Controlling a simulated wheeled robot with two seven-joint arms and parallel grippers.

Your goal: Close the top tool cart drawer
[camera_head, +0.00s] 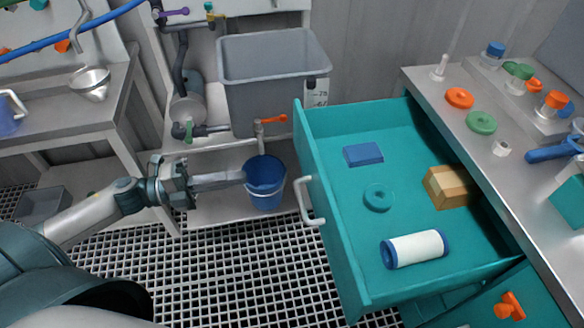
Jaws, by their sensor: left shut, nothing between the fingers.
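The top tool cart drawer (340,230) is teal and stands pulled out to the left from the cart on the right. Its pale handle (306,200) is on the drawer's left-facing front. Inside lie a blue block (363,154), a teal ring (378,197), a tan block (450,187) and a white roll with blue ends (415,249). My left gripper (243,177) is shut and empty, left of the handle and apart from it, pointing right. In the picture its tip overlaps the blue bucket (265,184). My right gripper is not in view.
The cart's grey top (470,105) holds orange and green rings, capped jars and a blue tool. A grey tub (272,75) with pipes and an orange-handled valve stands behind. A metal bench (95,115) is at left. The grated floor (230,270) in front is clear.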

